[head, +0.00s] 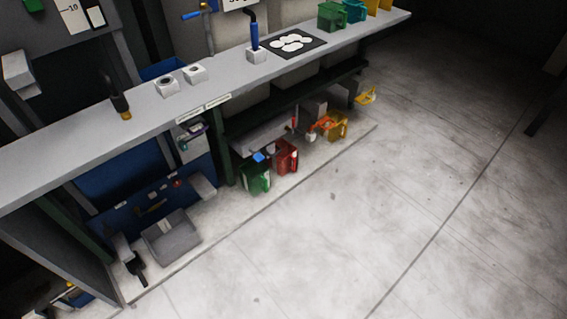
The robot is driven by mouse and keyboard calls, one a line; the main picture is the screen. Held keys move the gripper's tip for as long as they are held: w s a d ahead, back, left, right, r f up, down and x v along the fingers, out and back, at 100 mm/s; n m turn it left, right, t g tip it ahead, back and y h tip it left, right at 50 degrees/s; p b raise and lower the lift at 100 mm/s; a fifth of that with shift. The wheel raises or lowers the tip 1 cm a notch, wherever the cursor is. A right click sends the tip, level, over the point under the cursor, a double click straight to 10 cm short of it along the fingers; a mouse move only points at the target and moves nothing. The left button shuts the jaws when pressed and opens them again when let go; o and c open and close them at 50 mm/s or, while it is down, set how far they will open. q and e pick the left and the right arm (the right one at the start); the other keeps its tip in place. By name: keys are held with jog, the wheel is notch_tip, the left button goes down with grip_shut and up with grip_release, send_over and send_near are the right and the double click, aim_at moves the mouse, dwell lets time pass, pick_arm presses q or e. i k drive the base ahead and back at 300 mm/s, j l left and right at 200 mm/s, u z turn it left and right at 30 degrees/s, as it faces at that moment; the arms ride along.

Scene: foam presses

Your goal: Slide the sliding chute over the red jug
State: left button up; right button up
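The red jug (286,157) stands on the low ledge under the bench, between a green jug (256,177) on its left and an orange jug (336,126) further right. A long pale grey piece (262,134) lies under the bench just behind and above the green and red jugs. It may be the sliding chute, but I cannot tell for sure at this size. A small blue part shows above the green jug. Neither of my grippers is in view.
The grey bench top (60,165) runs from lower left to upper right, carrying white blocks and a black mat (270,42) with white discs. A yellow jug (366,96) stands far right under the bench. A grey tray (172,238) sits lower left. The concrete floor (400,200) is clear.

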aim_at(268, 151)
jog(key=i+l+u, duration=0.15)
jog(key=i+u, duration=0.2)
jog(key=i+l+u, duration=0.4)
jog(key=i, duration=0.15)
jog(key=i+l+u, duration=0.35)
